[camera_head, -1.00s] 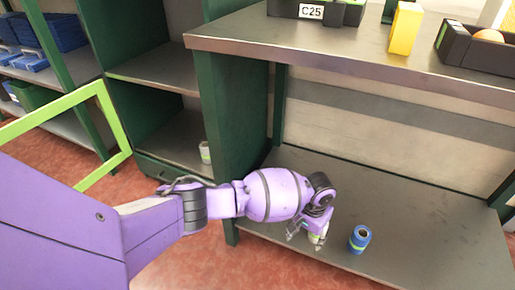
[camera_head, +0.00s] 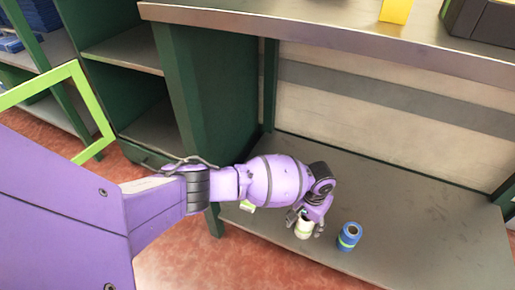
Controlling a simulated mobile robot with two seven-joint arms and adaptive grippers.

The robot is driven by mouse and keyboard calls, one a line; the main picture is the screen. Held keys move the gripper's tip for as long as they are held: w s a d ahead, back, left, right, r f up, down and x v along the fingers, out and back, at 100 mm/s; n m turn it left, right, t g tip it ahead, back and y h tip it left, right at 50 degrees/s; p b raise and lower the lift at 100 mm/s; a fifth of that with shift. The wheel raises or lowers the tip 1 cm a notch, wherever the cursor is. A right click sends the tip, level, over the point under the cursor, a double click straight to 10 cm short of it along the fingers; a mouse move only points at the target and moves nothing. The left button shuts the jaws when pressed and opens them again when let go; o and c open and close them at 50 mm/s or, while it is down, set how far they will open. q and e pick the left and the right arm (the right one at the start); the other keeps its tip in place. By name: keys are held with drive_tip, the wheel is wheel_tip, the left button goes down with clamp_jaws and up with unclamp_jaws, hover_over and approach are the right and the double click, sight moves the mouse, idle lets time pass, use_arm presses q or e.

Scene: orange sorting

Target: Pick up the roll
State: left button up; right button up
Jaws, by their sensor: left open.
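A pale cream roll (camera_head: 304,229) stands on the lower shelf (camera_head: 420,235), partly hidden by my left gripper. My left gripper (camera_head: 306,224) is open just above it, with a finger on either side of the roll. Whether the fingers touch it I cannot tell. My right gripper is not in view.
A small pale green and white object (camera_head: 248,206) shows under my left forearm. The upper shelf (camera_head: 330,32) overhangs the lower one and carries a yellow block (camera_head: 396,10) and a dark bin (camera_head: 482,22). The lower shelf's right side is clear.

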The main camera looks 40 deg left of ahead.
use_arm(q)
wheel_tip(320, 180, down, 2)
drive_tip(key=shift+w+f+b, duration=0.15)
drive_tip(key=shift+b, duration=0.3)
drive_tip(key=c, duration=1.2)
